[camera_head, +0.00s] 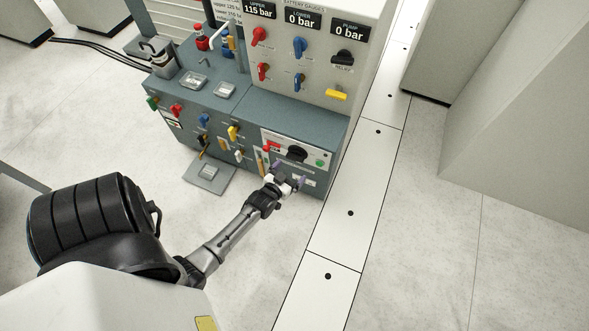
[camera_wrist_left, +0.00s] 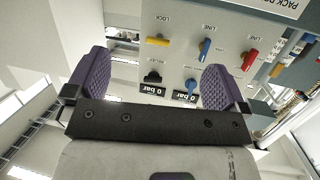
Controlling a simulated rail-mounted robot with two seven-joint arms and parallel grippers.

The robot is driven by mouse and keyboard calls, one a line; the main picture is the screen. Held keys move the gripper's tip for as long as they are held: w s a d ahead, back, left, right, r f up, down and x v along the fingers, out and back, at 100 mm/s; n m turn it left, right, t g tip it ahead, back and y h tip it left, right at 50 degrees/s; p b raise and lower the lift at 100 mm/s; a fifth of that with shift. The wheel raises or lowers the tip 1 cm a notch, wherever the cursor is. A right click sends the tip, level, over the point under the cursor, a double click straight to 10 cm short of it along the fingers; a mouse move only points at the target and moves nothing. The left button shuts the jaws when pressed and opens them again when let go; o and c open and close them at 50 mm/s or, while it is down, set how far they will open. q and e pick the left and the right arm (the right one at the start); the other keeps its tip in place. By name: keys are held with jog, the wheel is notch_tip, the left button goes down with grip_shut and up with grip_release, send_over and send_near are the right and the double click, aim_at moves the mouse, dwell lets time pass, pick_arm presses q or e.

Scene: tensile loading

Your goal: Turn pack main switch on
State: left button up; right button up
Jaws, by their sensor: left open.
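The lower front panel of the teal-and-grey pack (camera_head: 270,143) carries a black rotary switch (camera_head: 297,153), with a red button (camera_head: 270,147) to its left and a green one (camera_head: 320,163) to its right. I cannot read which of these is labelled as the main switch. My left gripper (camera_head: 288,177) is open and empty, just below the black switch in the head view, with no clear contact. In the left wrist view the purple fingers (camera_wrist_left: 158,83) stand wide apart with nothing between them. The lower panel does not show there. My right gripper is not in view.
The upper panel has red, blue and black knobs and a yellow lock handle (camera_head: 337,94); this handle also shows in the left wrist view (camera_wrist_left: 158,42). Several coloured levers stick out at the left front. A grey foot pedal (camera_head: 208,174) lies on the floor. White rail covers (camera_head: 350,190) run along the right.

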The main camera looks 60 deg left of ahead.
aim_at(294, 160)
pick_arm(q)
jog(key=s+a+f+n+y+b, duration=0.2)
jog(key=a+f+n+y+b, duration=0.15)
jog(key=f+b, duration=0.75)
jog(key=shift+m+t, duration=0.4)
jog(key=shift+m, duration=0.05)
jog(key=b+x, duration=0.1)
jog(key=x, duration=0.2)
jog(key=f+x, duration=0.1)
jog(key=x, duration=0.3)
jog(key=f+b+x, duration=0.1)
jog(key=x, duration=0.3)
jog(key=shift+w+a+f+b, duration=0.1)
jog(key=shift+a+b, duration=0.1)
jog(key=shift+b, duration=0.15)
jog(key=shift+b+x, duration=0.35)
jog(key=shift+x, duration=0.7)
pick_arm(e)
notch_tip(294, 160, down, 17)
pick_arm(q)
jog(key=shift+d, duration=0.1)
jog(key=shift+c, duration=0.4)
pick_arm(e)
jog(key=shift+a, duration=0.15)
pick_arm(q)
jog(key=c, duration=0.7)
jog(key=shift+o, duration=0.2)
